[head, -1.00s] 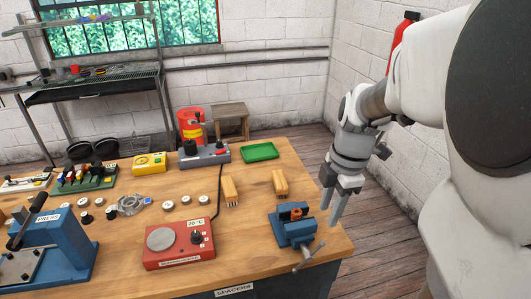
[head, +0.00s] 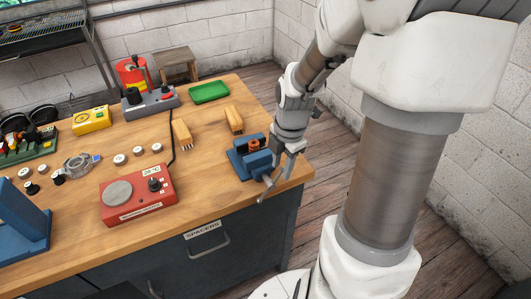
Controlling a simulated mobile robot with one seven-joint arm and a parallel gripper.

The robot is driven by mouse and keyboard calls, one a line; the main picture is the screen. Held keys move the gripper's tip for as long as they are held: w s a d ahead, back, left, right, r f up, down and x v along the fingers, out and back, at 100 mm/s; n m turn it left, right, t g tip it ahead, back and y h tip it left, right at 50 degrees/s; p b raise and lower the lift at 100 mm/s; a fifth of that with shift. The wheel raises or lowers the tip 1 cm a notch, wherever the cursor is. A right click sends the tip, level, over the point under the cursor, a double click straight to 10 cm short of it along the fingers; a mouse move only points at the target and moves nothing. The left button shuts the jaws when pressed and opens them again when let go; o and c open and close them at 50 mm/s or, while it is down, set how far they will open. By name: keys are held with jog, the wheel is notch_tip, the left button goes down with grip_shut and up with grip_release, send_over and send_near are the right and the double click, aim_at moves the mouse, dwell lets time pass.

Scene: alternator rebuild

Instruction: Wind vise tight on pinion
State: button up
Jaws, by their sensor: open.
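The blue vise (head: 242,163) sits on the workbench near its right front corner. A small orange-brown part (head: 254,144), which may be the pinion, shows at the top of the vise between its jaws. I cannot tell how firmly the jaws press on it. The grey vise handle (head: 265,190) sticks out at the front, past the bench edge. My gripper (head: 282,168) is open and points down just right of the vise, close to the handle. I cannot tell whether its fingers touch the handle.
A red hot plate (head: 138,196) stands left of the vise. A drawer labelled SPACERS (head: 205,243) is below the bench top. Bare wood lies between the hot plate and vise.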

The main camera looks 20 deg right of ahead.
aim_at(281, 170)
jog(key=shift+w+f+b, duration=0.15)
jog(key=shift+f+b, duration=0.05)
jog(key=shift+f, duration=0.7)
jog(key=shift+w+f+b, duration=0.1)
jog(key=shift+f+b, duration=0.05)
jog(key=shift+f, duration=0.75)
grip_shut()
